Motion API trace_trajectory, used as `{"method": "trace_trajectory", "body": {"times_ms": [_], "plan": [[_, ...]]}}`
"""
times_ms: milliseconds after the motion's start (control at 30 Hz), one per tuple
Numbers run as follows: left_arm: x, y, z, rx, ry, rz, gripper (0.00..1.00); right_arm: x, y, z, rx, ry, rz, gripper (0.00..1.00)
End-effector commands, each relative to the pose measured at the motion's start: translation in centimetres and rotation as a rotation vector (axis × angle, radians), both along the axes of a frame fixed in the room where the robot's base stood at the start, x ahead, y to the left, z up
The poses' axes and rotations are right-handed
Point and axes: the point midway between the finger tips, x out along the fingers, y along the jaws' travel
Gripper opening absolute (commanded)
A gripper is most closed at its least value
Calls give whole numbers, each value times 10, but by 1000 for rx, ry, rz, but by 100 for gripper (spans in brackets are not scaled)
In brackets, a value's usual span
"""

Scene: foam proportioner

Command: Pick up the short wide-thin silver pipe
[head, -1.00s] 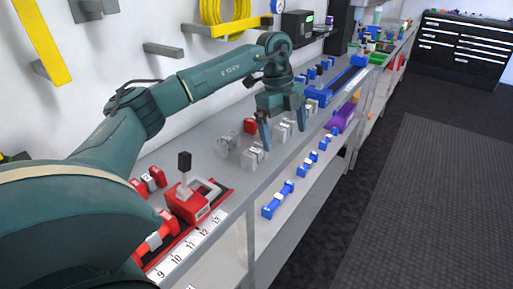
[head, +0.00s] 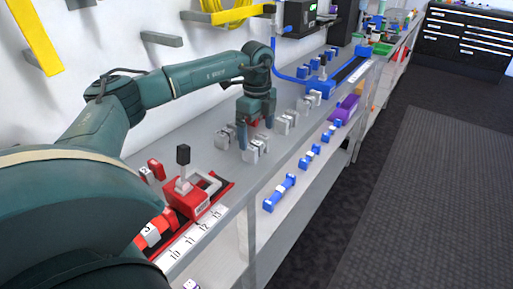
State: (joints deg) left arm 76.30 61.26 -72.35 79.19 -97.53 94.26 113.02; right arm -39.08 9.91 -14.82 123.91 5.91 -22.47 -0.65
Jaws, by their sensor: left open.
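Several small silver pipe pieces stand on the grey workbench (head: 190,130). One silver piece (head: 256,149) is just in front of and below my left gripper. I cannot tell for sure which is the short wide-thin one. My left gripper (head: 256,136) is open, points down and is low over the bench between these pieces. It partly hides a red piece behind it. I cannot see whether its fingertips touch anything. My right gripper is not in view.
A red clamp fixture (head: 188,198) with a black-knobbed lever stands on the near bench. Blue pieces (head: 279,193) lie along the lower shelf, with a purple block (head: 346,110) beyond. A blue fixture (head: 340,77) is at the far end. Wall brackets are above.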

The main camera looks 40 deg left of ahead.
Motion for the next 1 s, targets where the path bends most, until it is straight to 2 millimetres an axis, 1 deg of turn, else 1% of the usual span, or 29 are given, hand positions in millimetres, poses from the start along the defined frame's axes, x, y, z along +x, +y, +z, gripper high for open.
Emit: {"method": "trace_trajectory", "body": {"times_ms": [100,200,467,1000], "plan": [[-1,1,-18,0,2,0,98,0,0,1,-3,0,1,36],[-1,1,-27,0,1,0,98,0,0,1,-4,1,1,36],[-1,1,-30,-1,0,0,98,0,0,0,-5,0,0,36],[-1,1,-30,-1,0,0,55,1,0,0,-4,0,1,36]]}}
